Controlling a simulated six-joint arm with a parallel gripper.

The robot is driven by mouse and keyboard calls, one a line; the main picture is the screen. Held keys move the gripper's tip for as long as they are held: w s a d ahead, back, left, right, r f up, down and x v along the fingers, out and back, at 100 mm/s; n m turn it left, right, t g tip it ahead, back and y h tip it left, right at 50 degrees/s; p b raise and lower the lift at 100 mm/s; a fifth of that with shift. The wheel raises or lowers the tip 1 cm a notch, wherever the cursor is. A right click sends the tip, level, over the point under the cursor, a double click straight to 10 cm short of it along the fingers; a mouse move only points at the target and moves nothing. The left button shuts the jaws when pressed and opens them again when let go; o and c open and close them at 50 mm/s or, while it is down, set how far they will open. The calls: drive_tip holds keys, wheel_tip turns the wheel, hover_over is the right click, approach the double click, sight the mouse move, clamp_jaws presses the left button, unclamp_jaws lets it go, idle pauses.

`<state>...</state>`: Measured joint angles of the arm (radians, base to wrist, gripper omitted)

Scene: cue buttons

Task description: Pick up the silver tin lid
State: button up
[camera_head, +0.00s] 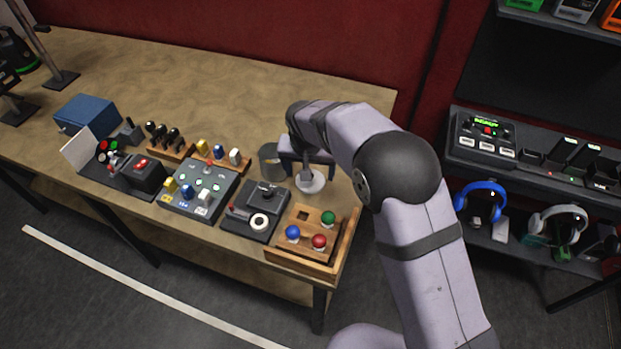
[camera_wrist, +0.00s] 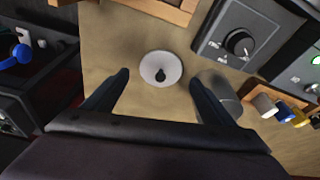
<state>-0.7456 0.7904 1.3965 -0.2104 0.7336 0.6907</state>
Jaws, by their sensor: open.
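The silver tin lid (camera_wrist: 160,69) is a pale round disc with a small dark knob in its middle. It lies flat on the wooden table. In the wrist view it shows between and beyond the tips of my gripper (camera_wrist: 160,77), whose two dark fingers are spread apart with nothing between them. In the head view the lid (camera_head: 310,181) is at the table's right part, with my gripper (camera_head: 306,172) above it. My gripper and arm partly hide the area behind the lid.
A grey tin (camera_head: 272,162) stands just left of the lid. A wooden tray (camera_head: 340,243) with coloured knobs is in front, and a black dial box (camera_head: 251,209) is front left. The table (camera_head: 215,85) is clear toward the back. Shelves with headphones (camera_head: 481,200) stand at right.

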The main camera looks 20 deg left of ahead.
sight(317, 184)
drive_tip(key=shift+p+x, duration=1.25)
drive_tip(key=shift+x, duration=1.1)
drive_tip(key=shift+w+a, duration=0.1)
drive_tip(key=c, duration=0.8)
